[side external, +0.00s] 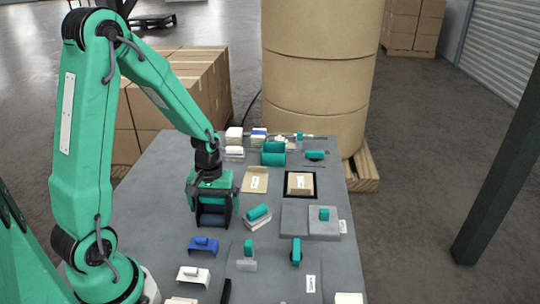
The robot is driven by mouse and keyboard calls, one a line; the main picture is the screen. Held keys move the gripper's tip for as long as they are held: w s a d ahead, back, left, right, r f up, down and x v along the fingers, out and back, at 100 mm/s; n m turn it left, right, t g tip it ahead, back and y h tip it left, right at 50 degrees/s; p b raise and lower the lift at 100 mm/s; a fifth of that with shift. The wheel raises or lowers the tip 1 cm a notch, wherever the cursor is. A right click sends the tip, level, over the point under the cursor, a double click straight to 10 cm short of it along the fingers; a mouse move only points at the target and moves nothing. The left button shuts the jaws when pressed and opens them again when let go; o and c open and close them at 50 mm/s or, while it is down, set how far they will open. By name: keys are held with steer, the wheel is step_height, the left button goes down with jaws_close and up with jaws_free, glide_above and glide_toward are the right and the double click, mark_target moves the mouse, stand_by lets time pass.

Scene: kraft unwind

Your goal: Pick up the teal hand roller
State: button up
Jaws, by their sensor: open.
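Several small teal items lie on the grey table, and I cannot tell for sure which is the hand roller. A teal upright piece with a dark part (296,252) stands near the front middle. A teal rounded piece (315,154) lies at the back right. A teal-topped white block (257,214) lies just right of my gripper. My gripper (212,222) points down over the left part of the table, open, apart from these teal items. A dark blue shape shows between its fingers; I cannot tell whether it is part of the gripper.
A blue block (204,245) and a white block (193,275) lie in front of my gripper. A teal box-like holder (273,153) stands at the back. Grey plates (295,220) lie at right. A large kraft roll (318,75) stands behind the table. Cartons (185,85) stand behind left.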

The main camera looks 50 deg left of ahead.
steer(key=shift+f, duration=0.7)
steer(key=shift+c, duration=0.2)
steer(key=c, duration=1.3)
steer(key=shift+o, duration=0.2)
steer(key=shift+r, duration=0.15)
steer(key=shift+r, duration=0.6)
step_height(320, 180, up, 3)
steer(key=shift+f, duration=0.15)
steer(key=s+d+r, duration=0.2)
steer(key=d+r, duration=0.5)
steer(key=d, duration=0.4)
steer(key=shift+s+d, duration=0.25)
